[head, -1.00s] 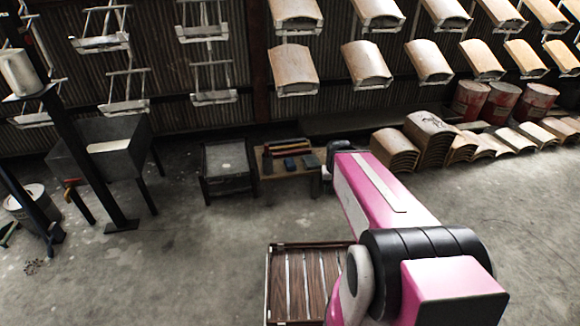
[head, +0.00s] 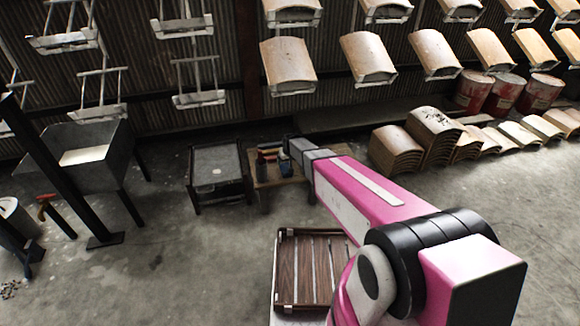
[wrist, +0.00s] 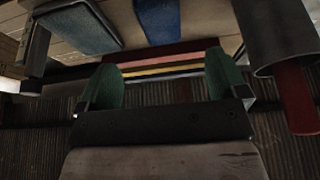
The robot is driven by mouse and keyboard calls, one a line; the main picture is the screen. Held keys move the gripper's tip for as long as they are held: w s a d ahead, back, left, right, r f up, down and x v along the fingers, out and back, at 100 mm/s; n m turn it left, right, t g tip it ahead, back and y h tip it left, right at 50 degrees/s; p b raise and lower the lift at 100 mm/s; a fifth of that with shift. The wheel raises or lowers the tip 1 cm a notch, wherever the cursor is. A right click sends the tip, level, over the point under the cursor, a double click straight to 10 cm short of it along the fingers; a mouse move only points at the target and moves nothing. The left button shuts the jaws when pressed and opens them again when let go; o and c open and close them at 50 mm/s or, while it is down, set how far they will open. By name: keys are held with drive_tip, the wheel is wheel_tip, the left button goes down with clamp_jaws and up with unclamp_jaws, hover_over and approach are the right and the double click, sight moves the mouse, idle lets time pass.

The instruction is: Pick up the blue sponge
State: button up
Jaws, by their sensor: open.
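A blue block that looks like the sponge (wrist: 158,20) lies on the small wooden table, at the top middle of the wrist view. In the head view a small blue patch (head: 286,170) shows beside my wrist, partly hidden. A duller grey-blue block (wrist: 77,28) lies left of it in the wrist view. My gripper (wrist: 165,75) is open, its two green fingers apart, with nothing held between them. The blue block lies beyond the fingertips, apart from them. In the head view my fingers are hidden or too small to make out.
Red, yellow and dark strips (wrist: 165,68) show between and behind my fingers. In the head view the wooden table (head: 264,187) adjoins a dark-framed stand (head: 218,188). Open floor lies in front.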

sight(286, 168)
drive_tip(key=shift+w+a+f, duration=0.25)
drive_tip(key=shift+w+f, duration=0.3)
drive_tip(key=shift+f, duration=0.05)
drive_tip(key=x, duration=0.9)
drive_tip(key=shift+w+f, duration=0.3)
drive_tip(key=c, duration=1)
